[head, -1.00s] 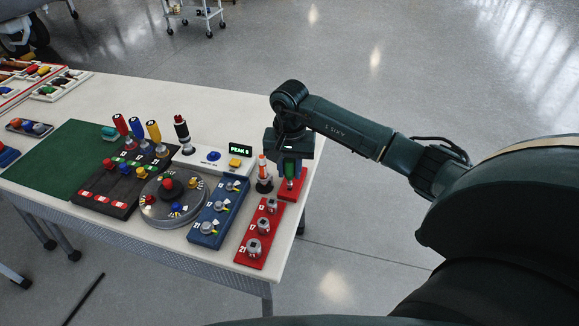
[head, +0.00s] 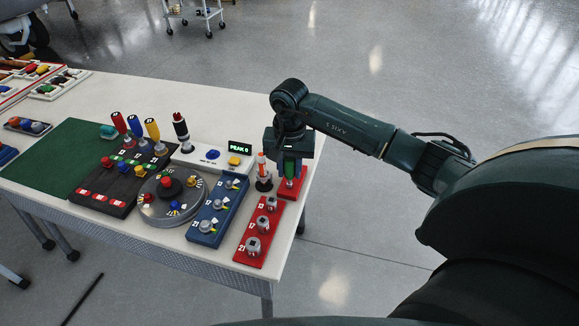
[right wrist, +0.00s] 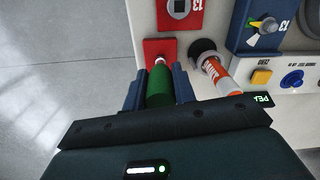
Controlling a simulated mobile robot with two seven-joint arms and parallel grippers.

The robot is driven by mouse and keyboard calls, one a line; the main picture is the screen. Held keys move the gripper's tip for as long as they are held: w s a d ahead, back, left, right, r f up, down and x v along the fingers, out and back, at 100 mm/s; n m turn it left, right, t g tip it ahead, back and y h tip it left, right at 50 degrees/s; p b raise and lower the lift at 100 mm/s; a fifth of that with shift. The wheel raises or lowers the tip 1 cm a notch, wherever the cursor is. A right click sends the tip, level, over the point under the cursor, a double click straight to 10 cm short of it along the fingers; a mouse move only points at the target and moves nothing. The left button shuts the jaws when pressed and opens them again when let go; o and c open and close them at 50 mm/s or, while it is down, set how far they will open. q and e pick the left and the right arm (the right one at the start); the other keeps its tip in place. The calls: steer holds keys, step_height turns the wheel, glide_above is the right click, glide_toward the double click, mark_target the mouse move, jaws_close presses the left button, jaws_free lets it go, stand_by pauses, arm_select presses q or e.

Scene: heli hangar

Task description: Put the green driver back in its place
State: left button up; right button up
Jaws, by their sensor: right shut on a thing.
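The green driver (head: 289,168) stands upright over the far end of the red block at the table's right side. My right gripper (head: 289,162) is shut on its green handle from above. In the right wrist view the green driver (right wrist: 160,84) is between the two fingers of my right gripper (right wrist: 160,90), and its pale tip end points at a red block (right wrist: 146,50). Whether the tip touches the red block is hard to tell. The red, blue and yellow drivers (head: 119,123) stand in the dark rack (head: 117,205). My left gripper is not in view.
An orange and white marker-like tool (head: 262,168) stands in a black holder close beside the right gripper. A red plate (head: 240,257) and a blue plate (head: 205,240) with fittings lie in front. A round grey turntable (head: 155,218) and a green mat (head: 55,150) lie left.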

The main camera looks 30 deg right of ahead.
steer(key=shift+f+b, duration=0.45)
steer(key=shift+f, duration=0.1)
stand_by(0.4)
steer(key=o, duration=1.1)
steer(key=shift+r+p, duration=2.15)
steer(key=shift+r, duration=1.65)
steer(key=shift+s+f, duration=0.1)
